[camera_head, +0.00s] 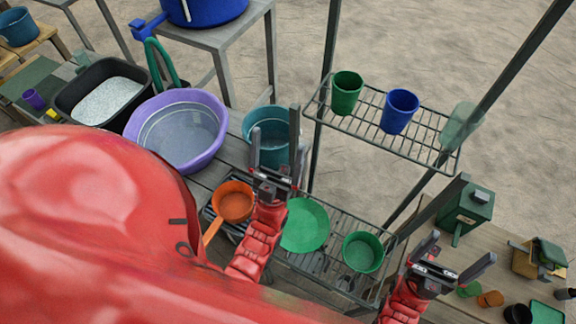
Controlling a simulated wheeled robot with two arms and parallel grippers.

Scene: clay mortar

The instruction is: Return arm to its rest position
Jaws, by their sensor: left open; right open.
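My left gripper (275,124) is open, its fingers pointing up the picture over a teal bucket (268,128). Nothing shows between its fingers, and I cannot tell how high it is above the bucket. An orange pan with a handle (234,200) lies just left of its wrist. My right gripper (462,246) is open and empty at the lower right, beside the wire rack and over the edge of the right wooden table. My red body covers the lower left and hides what is under it.
A wire rack (385,140) holds green (346,92) and blue (399,111) cups above, and a green plate (305,225) and bowl (363,252) below. A purple basin (177,130) and black tub (98,90) stand left. A green box (466,210) stands right.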

